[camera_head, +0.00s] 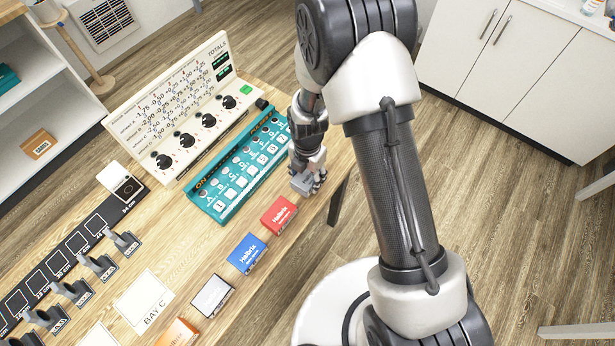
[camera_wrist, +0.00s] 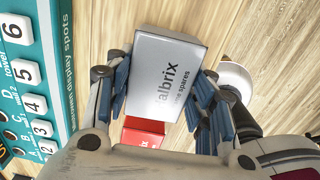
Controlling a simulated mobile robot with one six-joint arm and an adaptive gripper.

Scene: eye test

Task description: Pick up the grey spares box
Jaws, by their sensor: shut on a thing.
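My gripper (camera_head: 308,172) is over the right edge of the table, with its fingers shut on a grey box (camera_head: 301,185). In the wrist view the grey box (camera_wrist: 168,50) lies between the two fingers (camera_wrist: 163,95), and its top reads "albrix" and "spares", partly cut off by a finger. I cannot tell whether its underside touches the table. A second pale grey Halbrix box (camera_head: 212,296) stands farther down the row; its small print is unreadable.
A red box (camera_head: 279,214) stands close to my gripper, then a blue box (camera_head: 248,253) and an orange box (camera_head: 178,333). A teal button panel (camera_head: 240,165) lies just left of my gripper, before the white totals board (camera_head: 180,105). Floor is open to the right.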

